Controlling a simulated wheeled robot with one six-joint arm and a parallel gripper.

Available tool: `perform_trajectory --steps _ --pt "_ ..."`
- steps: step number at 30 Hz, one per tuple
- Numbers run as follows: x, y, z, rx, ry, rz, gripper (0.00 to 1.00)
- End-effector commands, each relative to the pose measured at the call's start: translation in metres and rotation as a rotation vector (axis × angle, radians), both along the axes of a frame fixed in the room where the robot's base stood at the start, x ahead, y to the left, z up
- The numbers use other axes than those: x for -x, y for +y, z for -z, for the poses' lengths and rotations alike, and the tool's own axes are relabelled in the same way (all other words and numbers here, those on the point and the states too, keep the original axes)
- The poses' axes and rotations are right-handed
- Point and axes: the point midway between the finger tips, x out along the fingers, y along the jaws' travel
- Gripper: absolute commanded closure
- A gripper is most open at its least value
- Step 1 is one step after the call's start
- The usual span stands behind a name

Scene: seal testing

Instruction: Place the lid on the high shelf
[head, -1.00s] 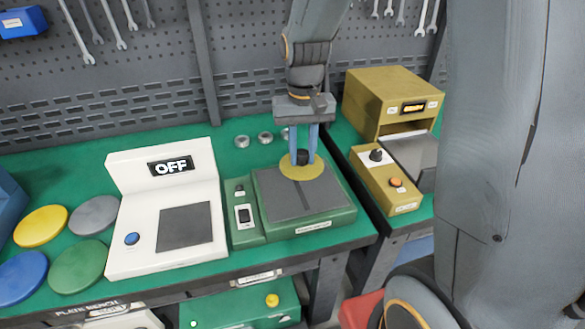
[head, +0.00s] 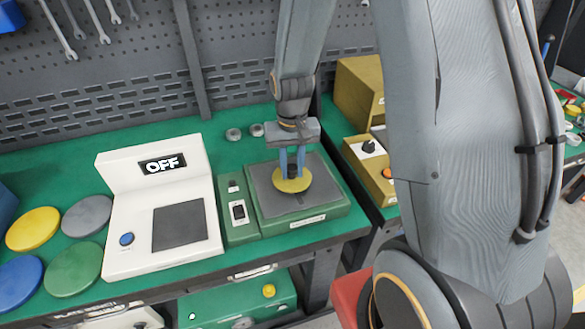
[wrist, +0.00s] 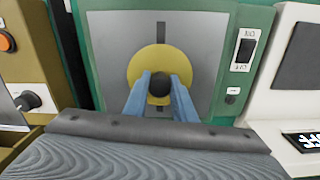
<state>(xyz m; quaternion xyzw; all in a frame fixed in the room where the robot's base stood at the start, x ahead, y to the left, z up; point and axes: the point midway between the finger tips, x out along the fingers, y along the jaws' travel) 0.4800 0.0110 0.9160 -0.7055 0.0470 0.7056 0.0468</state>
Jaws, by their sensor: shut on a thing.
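The lid (head: 291,186) is a yellow disc with a dark round knob. My gripper (head: 292,174) points down with its blue fingers shut on the knob. The lid is over the grey plate of the green device (head: 328,212); I cannot tell whether it touches the plate. In the wrist view, the lid (wrist: 148,63) lies over the middle of the grey plate, with the knob between the fingertips (wrist: 159,90). No high shelf can be made out in these views.
A white device (head: 160,246) reading OFF stands to the left, with yellow, grey, blue and green discs beside it. A mustard-coloured machine (head: 357,92) stands to the right. Metal rings (head: 234,134) lie behind. Wrenches hang on the pegboard (head: 160,60).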

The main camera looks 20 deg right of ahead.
Motion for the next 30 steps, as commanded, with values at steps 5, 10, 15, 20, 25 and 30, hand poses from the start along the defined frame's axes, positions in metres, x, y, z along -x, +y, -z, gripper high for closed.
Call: perform_trajectory --steps 5,10,15,20,25,30 --pt "-0.0004 0.0006 0.0076 0.000 -0.001 -0.001 1.00" --pt "-0.0005 0.0006 0.0076 0.000 -0.002 -0.001 1.00" --pt "-0.0004 0.0008 0.0113 0.000 -0.001 -0.002 1.00" --pt "0.0000 0.0007 0.0106 0.000 -0.001 -0.001 0.57" --pt "0.0000 0.0006 0.0105 0.000 0.000 -0.001 0.57" --pt "-0.0003 0.0007 0.0058 0.000 -0.001 -0.001 0.57"
